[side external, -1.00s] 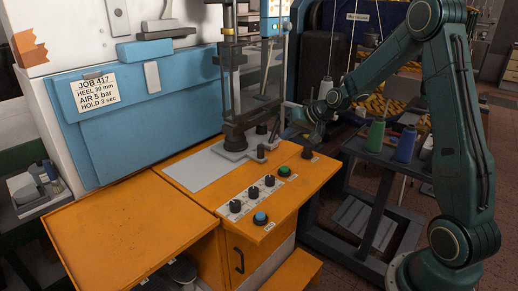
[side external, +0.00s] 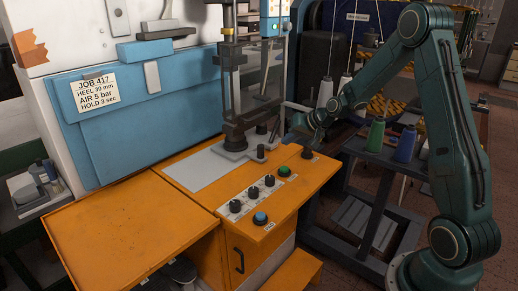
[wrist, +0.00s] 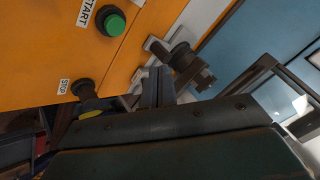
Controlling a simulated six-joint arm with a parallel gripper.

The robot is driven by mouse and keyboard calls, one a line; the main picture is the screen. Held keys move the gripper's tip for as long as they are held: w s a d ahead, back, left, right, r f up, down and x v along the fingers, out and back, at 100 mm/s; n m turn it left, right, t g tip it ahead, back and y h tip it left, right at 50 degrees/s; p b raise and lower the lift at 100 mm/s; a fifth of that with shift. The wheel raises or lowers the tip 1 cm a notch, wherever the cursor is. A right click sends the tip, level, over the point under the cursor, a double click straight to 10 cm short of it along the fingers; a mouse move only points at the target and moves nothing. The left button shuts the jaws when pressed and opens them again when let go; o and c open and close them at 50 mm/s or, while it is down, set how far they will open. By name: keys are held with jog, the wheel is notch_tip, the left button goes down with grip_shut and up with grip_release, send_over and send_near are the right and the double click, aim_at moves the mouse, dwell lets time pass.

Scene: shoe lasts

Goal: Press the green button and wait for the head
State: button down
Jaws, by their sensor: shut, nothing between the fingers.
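The green button (side external: 284,171) sits in a dark collar on the orange panel of the machine. In the wrist view the green button (wrist: 114,23) is at the top, beside a START label (wrist: 85,12). The machine's upright press column (side external: 232,85) stands behind the panel on a grey base; I cannot tell whether its head is moving. My gripper (side external: 294,123) is above and behind the green button, clear of it. In the wrist view my gripper's fingers (wrist: 158,84) are shut together and empty, below and right of the button. Nothing hides the button.
A dark knob (wrist: 84,89) near the STOP label (wrist: 65,87) lies left of my fingers. A blue button (side external: 260,218) and several black knobs (side external: 252,192) line the panel front. A metal fitting (wrist: 184,60) is close to my fingertips. A thread-spool table (side external: 385,155) stands right.

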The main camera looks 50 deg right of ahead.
aim_at(287, 169)
jog(key=shift+f, duration=3.8)
jog(key=shift+f, duration=0.9)
dwell(0.5)
jog(key=shift+r, duration=0.9)
jog(key=shift+r, duration=0.1)
jog(key=shift+r, duration=2.45)
